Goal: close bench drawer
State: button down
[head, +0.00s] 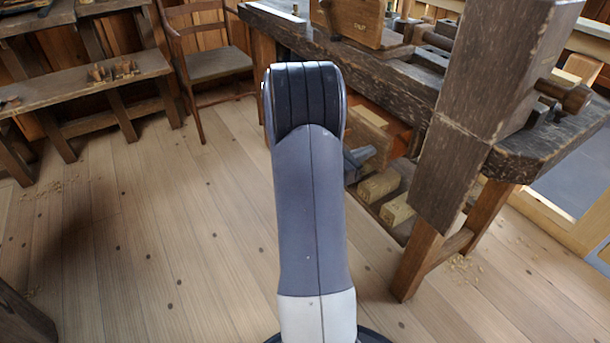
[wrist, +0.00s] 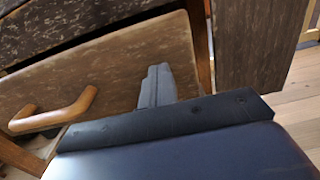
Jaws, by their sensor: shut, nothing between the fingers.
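The bench drawer shows in the wrist view as a worn brown wooden front (wrist: 115,75) with a curved wooden handle (wrist: 58,112) at the left. My gripper (wrist: 157,84) is shut and empty, with its fingertips over the front, right of the handle. I cannot tell whether they touch it. In the head view the drawer front (head: 371,126) is partly hidden by my arm, and my gripper (head: 360,157) is low in front of it. Orange-brown wood shows behind the front, so the drawer appears to stand out from the bench (head: 395,80).
A thick upright vise board (head: 480,110) stands right of the drawer, close to my gripper. Wooden blocks (head: 379,186) lie on the low shelf under the bench. A chair (head: 215,63) and a low side bench (head: 70,88) stand at the left.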

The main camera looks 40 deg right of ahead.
jog(key=x, duration=0.8)
jog(key=shift+s+d, duration=0.1)
jog(key=shift+d, duration=0.05)
jog(key=shift+d+r, duration=0.1)
jog(key=shift+d, duration=0.05)
jog(key=shift+d+r, duration=0.1)
jog(key=shift+a, duration=0.35)
jog(key=p+v, duration=0.1)
jog(key=v, duration=1.2)
jog(key=shift+a+p, duration=0.3)
jog(key=shift+a, duration=0.05)
jog(key=b+x, duration=0.2)
jog(key=x, duration=1)
jog(key=shift+d+f, duration=0.2)
jog(key=shift+d, duration=0.8)
